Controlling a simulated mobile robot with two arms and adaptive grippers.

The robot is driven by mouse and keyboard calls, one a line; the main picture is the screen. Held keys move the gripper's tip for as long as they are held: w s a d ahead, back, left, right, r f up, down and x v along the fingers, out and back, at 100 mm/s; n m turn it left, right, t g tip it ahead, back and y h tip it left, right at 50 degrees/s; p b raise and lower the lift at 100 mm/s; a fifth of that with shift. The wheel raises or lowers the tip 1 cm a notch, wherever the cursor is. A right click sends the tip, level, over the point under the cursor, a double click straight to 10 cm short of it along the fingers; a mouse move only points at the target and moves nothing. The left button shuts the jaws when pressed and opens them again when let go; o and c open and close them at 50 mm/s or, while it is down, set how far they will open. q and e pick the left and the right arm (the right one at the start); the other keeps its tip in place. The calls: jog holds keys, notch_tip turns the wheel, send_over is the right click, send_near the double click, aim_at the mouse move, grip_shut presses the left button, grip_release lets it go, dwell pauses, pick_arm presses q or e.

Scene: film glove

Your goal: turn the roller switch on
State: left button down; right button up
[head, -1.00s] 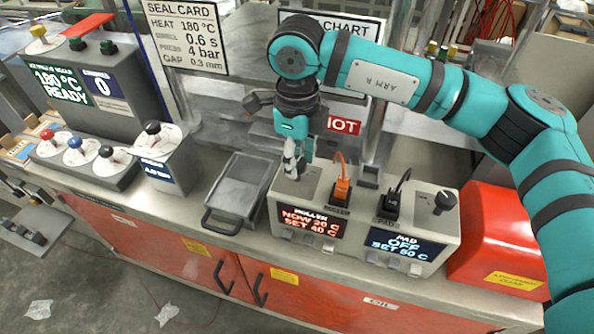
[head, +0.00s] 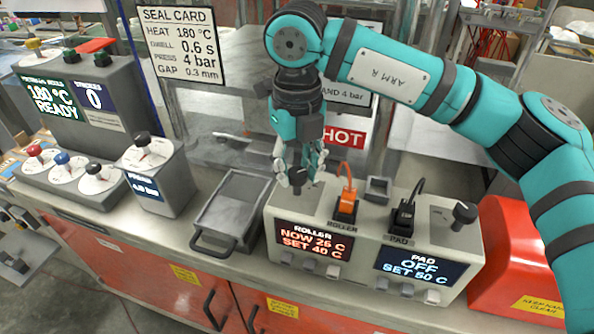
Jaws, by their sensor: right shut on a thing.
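The control box (head: 340,205) stands on the bench with a ROLLER half and a PAD half. The roller switch (head: 298,177) is a dark knob on the left of its top, partly hidden by fingers. My right gripper (head: 299,180) points down from above and is shut on this knob. The roller display (head: 312,242) is lit orange-red and reads NOW 26 C, SET 40 C. The pad display (head: 420,265) reads OFF, SET 50 C in blue. The pad knob (head: 465,213) sits at the right, untouched. My left gripper is not in view.
An orange plug (head: 346,205) and a black plug (head: 403,216) with cords stand close to the right of my gripper. A metal tray (head: 232,205) lies left of the box. A red cover (head: 515,260) stands right. A HOT sign (head: 343,136) is behind.

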aim_at(298, 172)
dwell(0.4)
jog(key=o, duration=1.1)
jog(key=shift+o, duration=0.2)
notch_tip(298, 172, up, 12)
